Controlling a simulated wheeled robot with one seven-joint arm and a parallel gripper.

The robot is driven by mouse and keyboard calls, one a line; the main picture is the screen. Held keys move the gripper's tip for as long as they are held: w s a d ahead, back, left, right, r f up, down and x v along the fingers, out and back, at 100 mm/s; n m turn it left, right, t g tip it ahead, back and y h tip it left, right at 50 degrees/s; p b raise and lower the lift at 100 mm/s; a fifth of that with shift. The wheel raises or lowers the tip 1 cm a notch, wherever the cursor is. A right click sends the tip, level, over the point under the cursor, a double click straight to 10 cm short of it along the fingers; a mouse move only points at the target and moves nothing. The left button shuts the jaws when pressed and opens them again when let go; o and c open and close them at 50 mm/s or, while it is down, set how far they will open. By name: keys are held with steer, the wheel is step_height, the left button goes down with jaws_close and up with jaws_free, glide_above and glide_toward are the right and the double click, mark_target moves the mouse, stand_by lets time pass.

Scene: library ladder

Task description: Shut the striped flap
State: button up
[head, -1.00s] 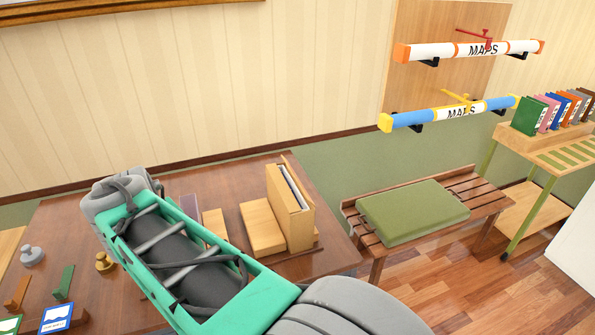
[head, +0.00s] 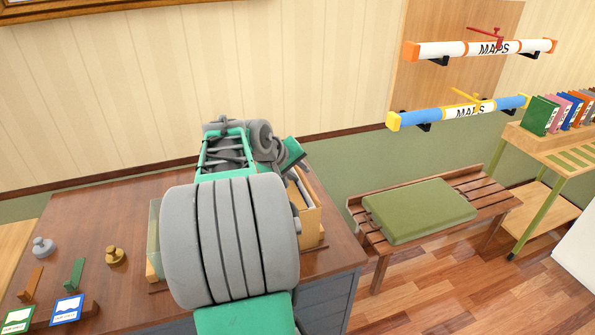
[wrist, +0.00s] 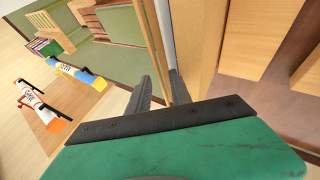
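No flap with stripes can be made out in either view. A tan wooden box (head: 309,222) with something white inside its top stands on the brown table (head: 130,215), partly hidden behind my arm. My gripper (wrist: 161,74) is at the upper part of this box, its green body tilted in the head view. In the wrist view its two dark fingers stand apart, with a thin wooden panel (wrist: 150,35) running between them. The white strip (wrist: 165,28) and the tan box wall (wrist: 197,50) are just right of the panel. Whether the fingers touch the panel is unclear.
Silver (head: 43,247) and brass (head: 116,255) knobbed pieces and small card stands (head: 67,309) are on the table's left. A bench with a green cushion (head: 418,210) stands to the right. Map tubes (head: 460,112) hang on the wall behind. A book shelf (head: 560,140) is far right.

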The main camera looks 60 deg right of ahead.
steer(key=shift+c, duration=0.5)
jaws_close()
stand_by(0.8)
